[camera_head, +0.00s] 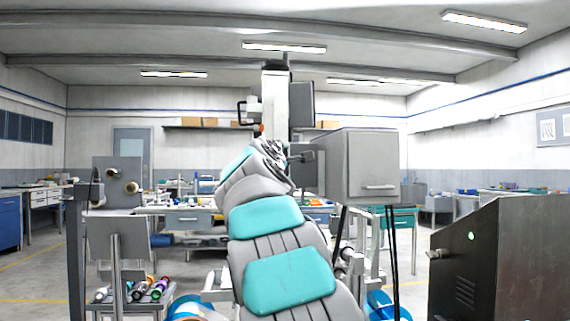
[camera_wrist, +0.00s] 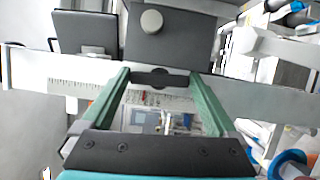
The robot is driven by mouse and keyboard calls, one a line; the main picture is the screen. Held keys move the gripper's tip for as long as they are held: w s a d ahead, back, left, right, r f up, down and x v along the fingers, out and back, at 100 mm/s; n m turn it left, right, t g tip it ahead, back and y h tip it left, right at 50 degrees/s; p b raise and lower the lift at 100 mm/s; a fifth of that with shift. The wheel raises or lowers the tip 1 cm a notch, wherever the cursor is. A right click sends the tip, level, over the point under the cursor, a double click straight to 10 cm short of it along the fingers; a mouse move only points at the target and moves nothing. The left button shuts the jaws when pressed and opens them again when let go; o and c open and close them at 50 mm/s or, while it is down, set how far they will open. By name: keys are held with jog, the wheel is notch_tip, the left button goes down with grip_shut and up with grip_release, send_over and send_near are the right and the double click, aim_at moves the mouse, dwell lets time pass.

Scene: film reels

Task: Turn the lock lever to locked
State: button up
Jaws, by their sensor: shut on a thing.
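In the wrist view, my gripper (camera_wrist: 158,76) has its two green fingers reaching forward, set wide apart. A short dark bar (camera_wrist: 160,79) spans the space between the fingertips, and they are shut on it. It looks like the lock lever, lying across in front of a pale horizontal beam. I cannot read any locked or unlocked mark. In the head view, my arm rises in front of a tall machine column (camera_head: 274,100) and hides the fingertips and the lever.
A dark panel with a round pale knob (camera_wrist: 152,21) stands just beyond the fingertips. A grey box (camera_head: 370,165) is right of my arm. A dark metal cabinet (camera_head: 510,255) stands at the right front. A stand (camera_head: 118,215) with reels is at left.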

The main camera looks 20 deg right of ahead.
jog(key=shift+d+m+g, duration=0.1)
jog(key=shift+m+g, duration=0.2)
jog(key=shift+m, duration=0.2)
jog(key=o, duration=1)
jog(key=shift+s, duration=0.15)
jog(key=b+v, duration=0.1)
jog(key=v, duration=0.6)
jog(key=shift+s+a, duration=0.25)
